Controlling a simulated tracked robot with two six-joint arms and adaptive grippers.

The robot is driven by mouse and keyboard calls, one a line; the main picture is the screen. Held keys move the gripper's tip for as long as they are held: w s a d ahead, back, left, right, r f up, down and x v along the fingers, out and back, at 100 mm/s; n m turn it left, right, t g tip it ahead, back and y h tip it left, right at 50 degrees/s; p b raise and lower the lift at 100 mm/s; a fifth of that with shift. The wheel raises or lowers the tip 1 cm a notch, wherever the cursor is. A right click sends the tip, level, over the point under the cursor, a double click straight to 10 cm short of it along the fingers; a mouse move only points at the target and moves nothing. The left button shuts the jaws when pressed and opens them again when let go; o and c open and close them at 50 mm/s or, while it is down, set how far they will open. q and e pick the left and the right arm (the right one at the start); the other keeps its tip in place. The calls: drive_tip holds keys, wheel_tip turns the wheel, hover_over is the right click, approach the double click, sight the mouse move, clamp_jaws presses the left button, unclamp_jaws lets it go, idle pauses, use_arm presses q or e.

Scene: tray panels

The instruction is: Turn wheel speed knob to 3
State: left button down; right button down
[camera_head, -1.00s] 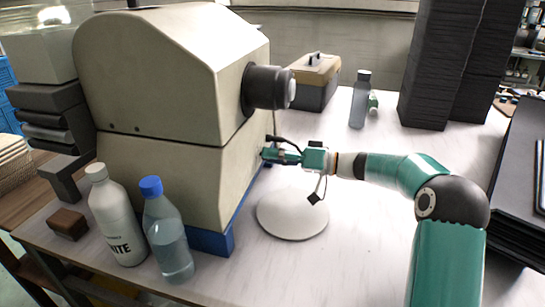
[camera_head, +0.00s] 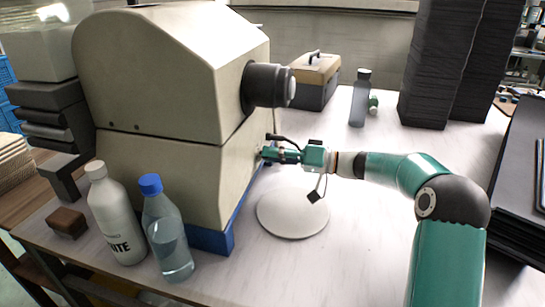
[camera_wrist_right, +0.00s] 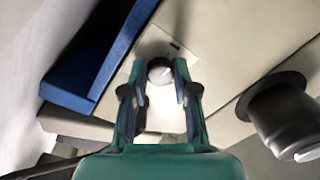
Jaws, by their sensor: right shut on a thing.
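The wheel speed knob (camera_wrist_right: 160,72) is a small round grey knob with a light pointer mark, on a pale plate on the machine's front face. In the right wrist view it sits between the fingertips of my right gripper (camera_wrist_right: 158,80), which is shut on it. In the head view my right gripper (camera_head: 267,153) reaches the machine's side, and the knob is hidden there. The number that the knob points to cannot be read. The beige machine (camera_head: 170,80) has a blue base and a dark cylinder (camera_head: 268,86) above the gripper. My left gripper does not show.
A white round disc (camera_head: 292,213) lies on the table below my right gripper. A white bottle (camera_head: 115,215) and a clear blue-capped bottle (camera_head: 167,235) stand at the front left. A toolbox (camera_head: 315,80) and a grey bottle (camera_head: 360,98) stand behind. Black stacked trays (camera_head: 440,60) rise at right.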

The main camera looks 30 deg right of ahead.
drive_tip(key=shift+s+a+f+m+t+h+p, duration=0.15)
drive_tip(key=shift+m+p, duration=1.55)
drive_tip(key=shift+m, duration=2.25)
drive_tip(key=shift+w+d+f+m+t+h+p, duration=0.1)
drive_tip(key=shift+m+t+h+p, duration=0.15)
drive_tip(key=shift+m+p, duration=2.6)
drive_tip(key=shift+s+a+f+m+t+h+p, duration=0.15)
drive_tip(key=shift+m+p, duration=0.4)
drive_tip(key=shift+m, duration=4.55)
drive_tip(key=shift+d, duration=0.1)
drive_tip(key=c, duration=1)
unclamp_jaws()
drive_tip(key=shift+w, duration=0.1)
drive_tip(key=shift+o, duration=0.6)
drive_tip(key=shift+r, duration=0.2)
